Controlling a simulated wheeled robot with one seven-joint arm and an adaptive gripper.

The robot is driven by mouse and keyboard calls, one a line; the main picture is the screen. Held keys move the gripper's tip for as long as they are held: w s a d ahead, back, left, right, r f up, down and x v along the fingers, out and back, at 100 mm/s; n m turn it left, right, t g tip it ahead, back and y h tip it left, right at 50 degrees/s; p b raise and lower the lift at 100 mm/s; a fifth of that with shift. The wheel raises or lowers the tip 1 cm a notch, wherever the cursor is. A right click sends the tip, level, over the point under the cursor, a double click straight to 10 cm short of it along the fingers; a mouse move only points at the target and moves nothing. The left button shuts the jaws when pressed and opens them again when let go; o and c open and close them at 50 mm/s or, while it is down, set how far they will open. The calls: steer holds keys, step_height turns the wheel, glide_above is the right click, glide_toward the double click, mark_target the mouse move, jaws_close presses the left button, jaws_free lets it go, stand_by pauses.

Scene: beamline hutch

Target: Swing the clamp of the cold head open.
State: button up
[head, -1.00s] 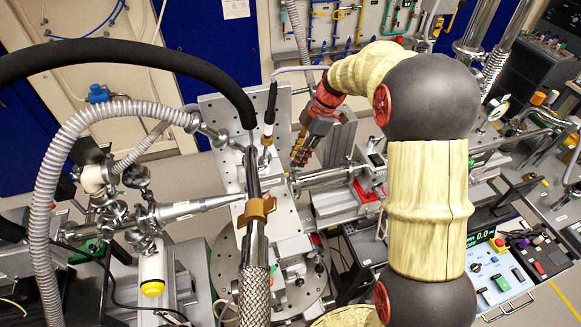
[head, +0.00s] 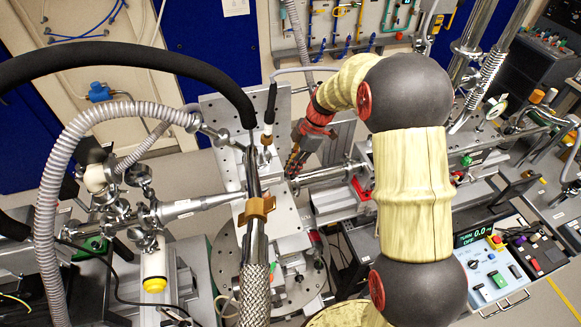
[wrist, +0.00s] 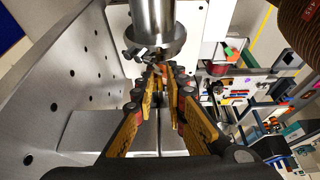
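A brass-coloured clamp (head: 257,209) sits around an upright steel tube (head: 254,180) in the middle of the head view; I take it for the cold head's clamp. My gripper (head: 291,172) points down to the right of that tube, apart from the brass clamp, close to the flanged end of a horizontal steel cylinder (head: 325,175). In the wrist view my gripper (wrist: 161,78) shows two yellow fingers with a narrow gap between their tips. Beyond the tips is a flanged steel cylinder (wrist: 153,18), with small metal parts (wrist: 142,53) below its flange. Contact there cannot be told.
A plate with holes (wrist: 85,70) stands close on the left of the fingers. In the head view a black hose (head: 130,56) arches over the left, with a grey corrugated hose (head: 62,150) below it. A control box (head: 490,265) is at lower right.

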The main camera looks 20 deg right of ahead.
jaws_close()
steer(key=shift+s+f+m+b, duration=0.15)
steer(key=shift+s+m+b, duration=0.35)
steer(key=shift+b, duration=0.6)
steer(key=s+b, duration=0.1)
steer(key=s+m+b, duration=0.1)
steer(key=s+m+t+b, duration=0.1)
steer(key=shift+a+r, duration=0.25)
steer(key=shift+a, duration=0.05)
steer(key=shift+w, duration=0.1)
steer(key=shift+o, duration=1.7)
jaws_free()
